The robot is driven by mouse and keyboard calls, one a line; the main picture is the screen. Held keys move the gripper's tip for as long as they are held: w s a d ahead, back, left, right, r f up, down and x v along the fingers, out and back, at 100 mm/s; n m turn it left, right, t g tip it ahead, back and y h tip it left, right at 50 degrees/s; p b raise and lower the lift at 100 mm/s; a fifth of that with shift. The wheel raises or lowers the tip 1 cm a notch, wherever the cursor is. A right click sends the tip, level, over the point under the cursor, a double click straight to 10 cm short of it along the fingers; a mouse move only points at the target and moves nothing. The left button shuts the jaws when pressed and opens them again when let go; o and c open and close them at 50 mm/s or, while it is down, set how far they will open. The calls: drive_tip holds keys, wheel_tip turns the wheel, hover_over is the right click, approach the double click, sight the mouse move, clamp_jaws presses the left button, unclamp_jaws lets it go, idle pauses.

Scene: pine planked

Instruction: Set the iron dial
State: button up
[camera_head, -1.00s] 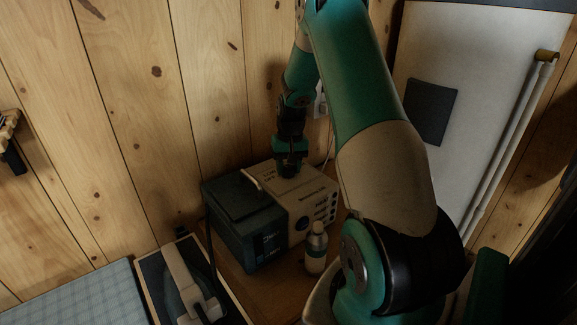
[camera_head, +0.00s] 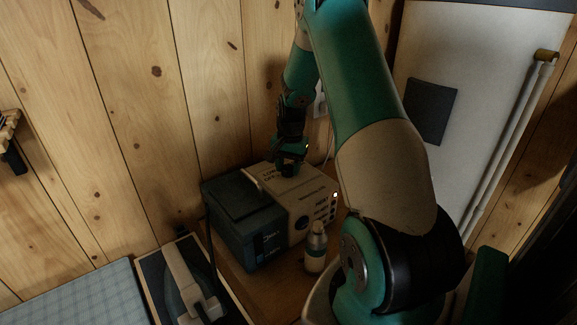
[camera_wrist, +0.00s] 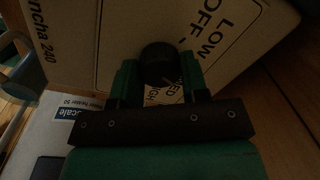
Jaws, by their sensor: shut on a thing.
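The dial (camera_wrist: 158,60) is a dark round knob on the cream face of a boxy unit. My gripper (camera_wrist: 157,80) is shut on it, with one finger on each side, in the wrist view. Printed words LOW and OFF show beside the dial; other lettering is partly hidden by the fingers. I cannot make out the dial's pointer. In the head view my gripper (camera_head: 289,170) is down on top of the cream part of the unit (camera_head: 304,202), and the dial itself is hidden there.
The unit's dark blue part (camera_head: 240,228) adjoins on the left. A small bottle (camera_head: 316,250) stands close in front. An iron-like appliance (camera_head: 186,285) lies front left, beside a checked pale board (camera_head: 80,300). A plank wall (camera_head: 190,90) rises close behind.

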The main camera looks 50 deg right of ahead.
sight(291, 168)
drive_tip(key=shift+r, duration=0.1)
drive_tip(key=o, duration=0.9)
drive_tip(key=shift+o, duration=0.2)
wheel_tip(291, 168, up, 17)
drive_tip(key=b, duration=0.2)
drive_tip(key=shift+s+d+r, duration=0.2)
drive_tip(key=shift+s, duration=0.2)
drive_tip(key=shift+a, duration=0.1)
drive_tip(key=s+a+r+n+y, duration=0.15)
drive_tip(key=a+n, duration=0.85)
drive_tip(key=a, duration=1.4)
drive_tip(key=s+a+f+n+y, duration=0.1)
drive_tip(key=s+a+n+y, duration=0.1)
drive_tip(key=s+a+n, duration=0.9)
drive_tip(key=s+a, duration=0.6)
drive_tip(key=s, duration=0.1)
drive_tip(key=shift+a+f+g, duration=0.3)
drive_tip(key=shift+a, duration=0.1)
